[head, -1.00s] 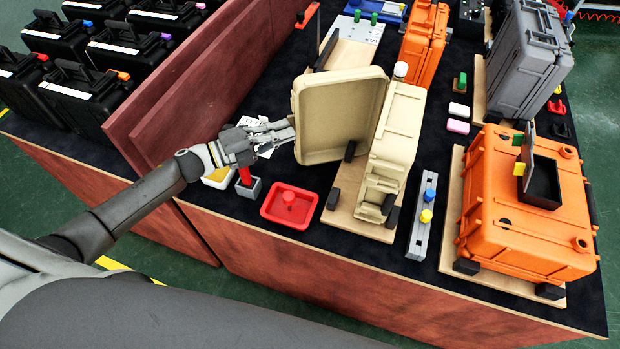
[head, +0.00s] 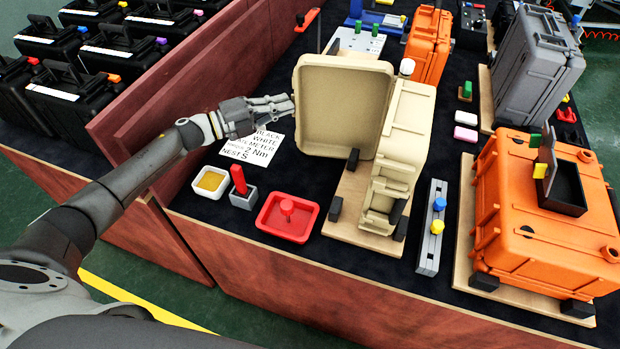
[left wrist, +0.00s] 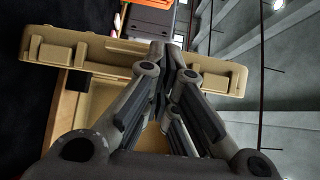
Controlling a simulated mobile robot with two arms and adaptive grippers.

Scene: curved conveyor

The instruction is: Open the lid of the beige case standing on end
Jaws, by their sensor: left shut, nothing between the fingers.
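The beige case (head: 408,130) stands on end on a wooden board (head: 350,225) in the head view. Its lid (head: 340,105) is swung out to the left, standing wide open from the body. My left gripper (head: 291,106) is shut and empty, with its fingertips at the lid's left edge; whether they touch it I cannot tell. In the left wrist view the shut fingers (left wrist: 165,55) point toward a beige edge of the case (left wrist: 85,55). My right gripper is not in view.
A red tray (head: 287,216), a small white tray (head: 209,182) and a red-handled block (head: 241,187) sit near the table's front. A dark red partition (head: 190,85) stands left. An orange case (head: 545,215) and a grey case (head: 535,75) stand right.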

